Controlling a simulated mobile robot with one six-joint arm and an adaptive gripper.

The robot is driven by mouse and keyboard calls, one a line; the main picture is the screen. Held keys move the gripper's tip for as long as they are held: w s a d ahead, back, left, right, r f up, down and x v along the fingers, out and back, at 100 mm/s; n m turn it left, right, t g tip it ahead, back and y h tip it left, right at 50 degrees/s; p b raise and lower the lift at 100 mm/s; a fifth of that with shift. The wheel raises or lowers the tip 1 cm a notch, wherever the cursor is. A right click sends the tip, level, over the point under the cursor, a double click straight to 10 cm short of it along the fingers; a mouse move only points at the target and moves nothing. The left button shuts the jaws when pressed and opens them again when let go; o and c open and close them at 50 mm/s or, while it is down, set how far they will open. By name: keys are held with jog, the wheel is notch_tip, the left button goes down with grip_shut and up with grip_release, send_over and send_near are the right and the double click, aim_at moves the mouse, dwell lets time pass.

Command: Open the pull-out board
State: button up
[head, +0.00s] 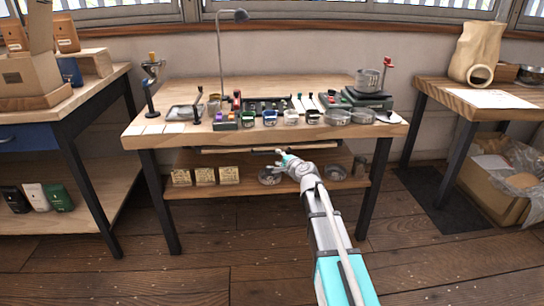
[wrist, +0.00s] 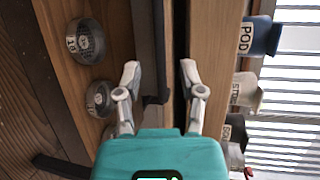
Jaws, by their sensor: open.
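The pull-out board (head: 235,150) shows as a thin light wooden edge just under the top of the middle workbench (head: 290,84). In the wrist view, where the scene appears turned sideways, the board's edge (wrist: 143,30) has a dark handle (wrist: 155,98) on it. My gripper (head: 284,155) is in front of this edge, near its middle. In the wrist view, my gripper (wrist: 160,68) is open and empty, with one finger on each side of the handle. I cannot tell whether either finger touches it.
A lower shelf (head: 250,182) holds several labelled cards (head: 205,176) and round tins (head: 270,176). Cups, tins and a scale (head: 366,98) stand on the workbench top. Other tables stand left and right. The wooden floor (head: 240,275) in front is clear.

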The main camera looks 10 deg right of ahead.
aim_at(272, 153)
jog(key=shift+b+x, duration=0.4)
jog(key=shift+x, duration=2.4)
grip_shut()
